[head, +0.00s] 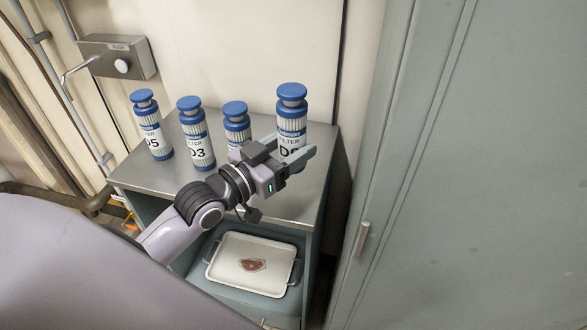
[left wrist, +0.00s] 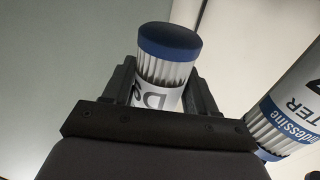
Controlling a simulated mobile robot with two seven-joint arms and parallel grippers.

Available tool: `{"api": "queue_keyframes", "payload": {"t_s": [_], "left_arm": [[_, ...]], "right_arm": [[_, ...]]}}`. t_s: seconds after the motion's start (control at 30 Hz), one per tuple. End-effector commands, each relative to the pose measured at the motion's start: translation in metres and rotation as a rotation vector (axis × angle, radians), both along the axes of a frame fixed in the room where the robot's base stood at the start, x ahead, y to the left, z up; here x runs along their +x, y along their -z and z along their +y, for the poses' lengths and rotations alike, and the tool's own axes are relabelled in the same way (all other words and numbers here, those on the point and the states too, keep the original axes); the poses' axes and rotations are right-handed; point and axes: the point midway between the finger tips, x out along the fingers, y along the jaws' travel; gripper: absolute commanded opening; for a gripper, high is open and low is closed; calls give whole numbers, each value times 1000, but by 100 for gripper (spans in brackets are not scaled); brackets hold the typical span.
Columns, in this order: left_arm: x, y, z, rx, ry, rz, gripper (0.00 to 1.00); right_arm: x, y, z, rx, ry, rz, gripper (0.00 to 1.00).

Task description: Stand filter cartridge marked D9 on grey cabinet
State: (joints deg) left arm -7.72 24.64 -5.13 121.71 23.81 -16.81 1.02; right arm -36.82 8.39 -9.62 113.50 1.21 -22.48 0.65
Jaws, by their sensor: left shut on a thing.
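A white filter cartridge (head: 292,124) with blue bands and a blue cap stands upright at the right end of a row. Its label starts with D; the second character is partly covered, so I cannot read it fully. My left gripper (head: 298,160) is shut on this cartridge low on its body. The left wrist view shows the cartridge (left wrist: 165,65) between the two jaws (left wrist: 165,95), its blue end outward. I cannot tell whether its base touches the steel top (head: 245,190) of the low grey-green cabinet (head: 318,225). My right gripper is out of view.
Similar cartridges stand to the left: one ending in 5 (head: 152,125), D3 (head: 196,133) and a partly hidden one (head: 236,125). A white tray (head: 225,275) with a brown stain is on the shelf below. A tall grey-green cabinet (head: 480,170) fills the right.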

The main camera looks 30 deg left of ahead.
Motion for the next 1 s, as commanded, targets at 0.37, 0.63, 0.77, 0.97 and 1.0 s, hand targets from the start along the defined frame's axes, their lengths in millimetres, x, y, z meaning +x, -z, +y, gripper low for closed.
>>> {"api": "queue_keyframes", "payload": {"t_s": [0.37, 0.63, 0.77, 0.97, 1.0], "left_arm": [[-1, 53, 2, 2, -1, 9, 9], [4, 62, -4, 1, -1, 5, 9], [4, 62, -4, 1, -1, 5, 9], [4, 66, -3, 3, -1, 9, 80], [4, 66, -3, 3, -1, 9, 83]], "right_arm": [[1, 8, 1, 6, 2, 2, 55], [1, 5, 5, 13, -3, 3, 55], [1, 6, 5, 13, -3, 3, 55], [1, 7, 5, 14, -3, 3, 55], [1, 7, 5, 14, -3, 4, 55]]}}
